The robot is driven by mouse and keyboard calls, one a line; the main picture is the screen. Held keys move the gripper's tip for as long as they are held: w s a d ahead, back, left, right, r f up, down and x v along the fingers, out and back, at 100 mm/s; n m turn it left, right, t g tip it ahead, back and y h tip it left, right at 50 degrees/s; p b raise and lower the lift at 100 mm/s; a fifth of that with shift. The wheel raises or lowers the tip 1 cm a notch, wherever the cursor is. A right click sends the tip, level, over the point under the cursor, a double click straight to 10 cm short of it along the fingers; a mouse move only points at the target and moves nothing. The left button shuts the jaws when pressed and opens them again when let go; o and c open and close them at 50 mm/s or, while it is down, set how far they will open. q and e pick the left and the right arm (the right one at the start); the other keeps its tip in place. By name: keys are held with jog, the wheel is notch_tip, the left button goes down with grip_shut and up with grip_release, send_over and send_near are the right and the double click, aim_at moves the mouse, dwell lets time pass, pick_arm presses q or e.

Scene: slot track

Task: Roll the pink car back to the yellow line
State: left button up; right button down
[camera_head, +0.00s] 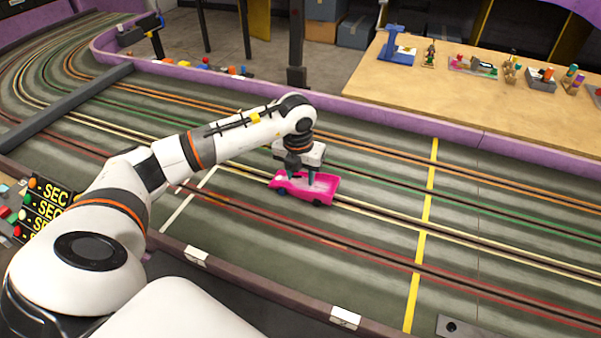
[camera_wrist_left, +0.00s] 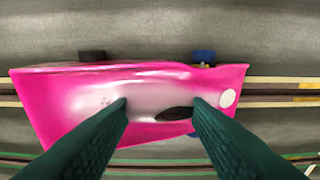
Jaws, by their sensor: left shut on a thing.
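The pink car (camera_head: 325,188) sits on the track along the cream-lined slot, left of the yellow line (camera_head: 423,227). In the left wrist view the car (camera_wrist_left: 60,100) fills the middle, with a black wheel and a blue wheel showing on its upper side. My left gripper (camera_head: 299,178) reaches down onto the car from above. In the left wrist view its two green fingers (camera_wrist_left: 160,103) stand apart over the car body, and it is shut on the car. The exact contact is hidden under the fingertips. My right gripper is not in view.
A white line (camera_head: 190,200) crosses the track left of the car. A grey bar (camera_head: 65,108) spans the track further left. The track between car and yellow line is clear. A wooden table (camera_head: 480,90) with small items stands behind the purple wall (camera_head: 400,115).

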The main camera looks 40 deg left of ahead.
aim_at(333, 188)
pick_arm(q)
jog(key=shift+w+d, duration=0.25)
jog(key=shift+d, duration=0.75)
jog(key=shift+w+d, duration=0.25)
jog(key=shift+d, duration=0.7)
jog(key=shift+d, duration=0.1)
jog(key=shift+w+d, duration=0.2)
jog(key=shift+d, duration=0.7)
jog(key=shift+w+d, duration=0.25)
jog(key=shift+d, duration=0.7)
jog(key=shift+d, duration=0.1)
jog(key=shift+w+d, duration=0.25)
jog(key=shift+d, duration=0.7)
jog(key=shift+w+d, duration=0.2)
jog(key=shift+d, duration=0.7)
jog(key=shift+w+d, duration=0.25)
jog(key=shift+d, duration=0.75)
jog(key=shift+w+d, duration=0.2)
jog(key=shift+d, duration=0.75)
